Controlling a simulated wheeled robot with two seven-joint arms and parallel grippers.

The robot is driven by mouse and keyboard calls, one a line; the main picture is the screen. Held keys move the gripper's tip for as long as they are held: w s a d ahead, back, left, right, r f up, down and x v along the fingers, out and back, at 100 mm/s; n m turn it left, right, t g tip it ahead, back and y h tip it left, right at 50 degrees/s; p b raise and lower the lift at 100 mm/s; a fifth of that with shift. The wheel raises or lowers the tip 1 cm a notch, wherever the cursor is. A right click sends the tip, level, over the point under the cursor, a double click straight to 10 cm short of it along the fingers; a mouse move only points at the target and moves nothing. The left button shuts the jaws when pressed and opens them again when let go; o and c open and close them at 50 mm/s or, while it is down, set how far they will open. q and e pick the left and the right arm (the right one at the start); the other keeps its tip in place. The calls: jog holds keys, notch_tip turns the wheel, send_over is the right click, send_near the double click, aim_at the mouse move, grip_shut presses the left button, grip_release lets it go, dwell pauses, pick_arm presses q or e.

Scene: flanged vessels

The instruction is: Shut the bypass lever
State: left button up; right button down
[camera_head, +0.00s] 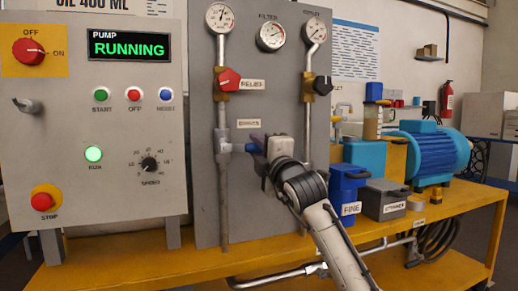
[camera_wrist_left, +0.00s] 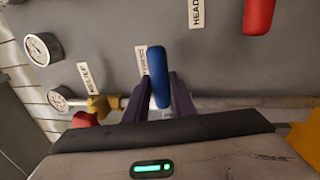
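The blue bypass lever (camera_head: 252,148) is on the pipe of the grey panel, just under a small white label (camera_head: 248,124). In the left wrist view the blue lever (camera_wrist_left: 158,75) stands upright in the picture, between the two dark fingers of my left gripper (camera_wrist_left: 162,92). The fingers lie close along both its sides, and the gap between them looks filled by it. In the head view my left gripper (camera_head: 268,150) reaches the lever from the right and hides part of it and the valve. My right gripper is not in view.
A red relief knob (camera_head: 229,80) and a black knob (camera_head: 322,86) sit above on the panel. The control box (camera_head: 125,120) stands left, its display reading RUNNING. Blue and grey bins (camera_head: 347,185) and a blue motor (camera_head: 428,152) are to the right on the yellow bench (camera_head: 130,268).

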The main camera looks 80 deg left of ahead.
pick_arm(q)
jog(key=o, duration=0.3)
jog(key=v, duration=1)
jog(key=shift+d, duration=0.15)
